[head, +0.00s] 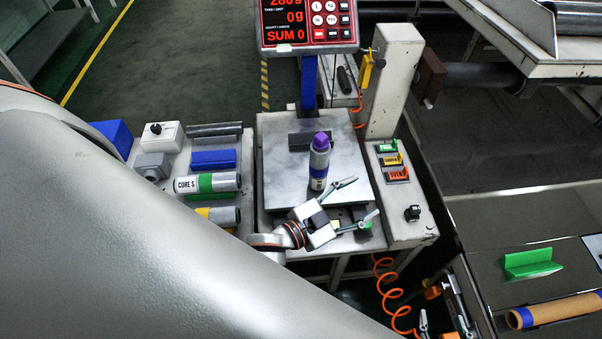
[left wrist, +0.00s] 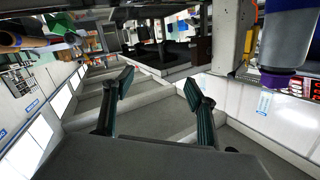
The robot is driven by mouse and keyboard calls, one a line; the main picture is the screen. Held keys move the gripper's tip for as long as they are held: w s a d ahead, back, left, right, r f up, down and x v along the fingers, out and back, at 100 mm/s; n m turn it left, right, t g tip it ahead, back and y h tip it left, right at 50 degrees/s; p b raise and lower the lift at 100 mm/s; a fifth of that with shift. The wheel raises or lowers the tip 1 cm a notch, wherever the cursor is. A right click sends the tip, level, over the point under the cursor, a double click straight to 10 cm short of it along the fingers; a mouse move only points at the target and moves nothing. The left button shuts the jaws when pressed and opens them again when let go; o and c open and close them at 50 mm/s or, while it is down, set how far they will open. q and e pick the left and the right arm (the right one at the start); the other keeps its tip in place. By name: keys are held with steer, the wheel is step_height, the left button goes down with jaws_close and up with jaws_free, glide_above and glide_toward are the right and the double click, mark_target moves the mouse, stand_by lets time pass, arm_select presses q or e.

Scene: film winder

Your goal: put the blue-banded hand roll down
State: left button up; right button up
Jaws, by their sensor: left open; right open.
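The blue-banded hand roll (head: 319,165) is grey with a blue band and a purple top. It stands upright on the metal scale plate (head: 280,185). My left gripper (head: 360,199) is open and empty over the plate's front right, its fingers spread to the right and apart from the roll. In the left wrist view the open fingers (left wrist: 158,87) have nothing between them. The roll (left wrist: 290,40) shows at that view's upper right, outside the fingers. My right gripper (head: 444,324) is open at the bottom right, partly cut off by the frame.
The scale display (head: 307,20) stands behind the plate. A rack left of the plate holds a green-banded roll marked CORE S (head: 207,183) and a yellow-banded one (head: 220,215). A panel with coloured tags (head: 394,160) is at right. A brown roll (head: 555,311) lies at far right.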

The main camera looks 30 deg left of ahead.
arm_select(q)
steer(key=s+a+f+n+g+y, duration=0.4)
steer(key=s+a+f, duration=0.5)
steer(key=s+f, duration=0.3)
step_height(320, 180, down, 2)
steer(key=shift+s+a+f+n, duration=0.1)
steer(key=shift+s+a+n, duration=0.1)
steer(key=shift+a+n, duration=0.15)
